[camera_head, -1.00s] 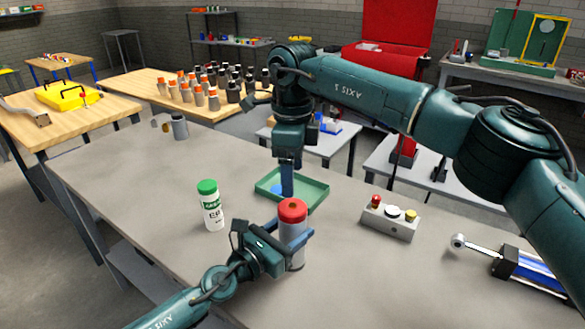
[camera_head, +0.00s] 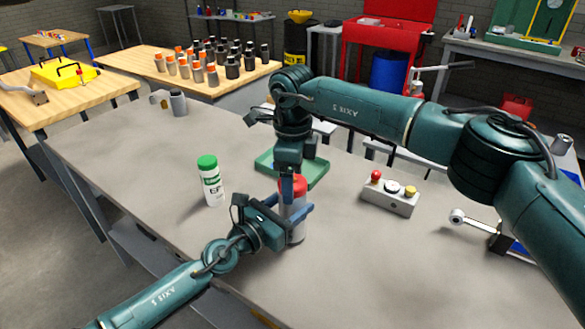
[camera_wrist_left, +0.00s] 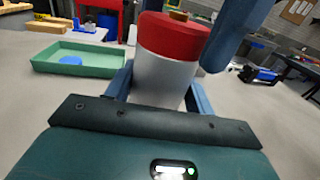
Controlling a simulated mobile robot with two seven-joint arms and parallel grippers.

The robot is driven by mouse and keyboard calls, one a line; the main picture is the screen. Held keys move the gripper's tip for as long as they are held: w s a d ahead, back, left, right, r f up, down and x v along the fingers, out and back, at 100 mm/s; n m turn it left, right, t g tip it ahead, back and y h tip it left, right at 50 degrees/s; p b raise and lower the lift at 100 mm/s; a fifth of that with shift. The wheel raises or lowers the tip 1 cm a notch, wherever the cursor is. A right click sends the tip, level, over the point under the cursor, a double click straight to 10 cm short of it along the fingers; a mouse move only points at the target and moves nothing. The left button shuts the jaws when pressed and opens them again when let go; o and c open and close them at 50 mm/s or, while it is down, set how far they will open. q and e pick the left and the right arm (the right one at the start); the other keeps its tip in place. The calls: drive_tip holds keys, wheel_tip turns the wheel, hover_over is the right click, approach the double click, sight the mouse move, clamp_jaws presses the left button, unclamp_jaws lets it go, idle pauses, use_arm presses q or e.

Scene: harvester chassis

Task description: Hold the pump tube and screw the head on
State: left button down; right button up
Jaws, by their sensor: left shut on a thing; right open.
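The pump tube (camera_head: 296,228) is a light grey cylinder standing upright on the grey bench, with a red head (camera_head: 299,187) on its top. My left gripper (camera_head: 291,215) is shut around the tube's body; the left wrist view shows the tube (camera_wrist_left: 160,80) between its blue fingers, with the red head (camera_wrist_left: 170,38) above. My right gripper (camera_head: 288,190) is open and points down at the red head, partly covering it. In the left wrist view, a blue right finger (camera_wrist_left: 234,38) is beside the head's right side. Whether it touches the head is unclear.
A green tray (camera_head: 313,177) sits behind the tube and holds a blue disc (camera_wrist_left: 71,61). A white bottle with a green cap (camera_head: 211,181) stands to the left. A button box (camera_head: 390,198) is to the right.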

drive_tip(key=shift+c, duration=0.5)
drive_tip(key=c, duration=0.9)
drive_tip(key=o, duration=1.2)
wheel_tip(320, 180, up, 12)
drive_tip(key=shift+r, duration=0.1)
use_arm(q)
drive_tip(key=shift+c, duration=2.3)
unclamp_jaws()
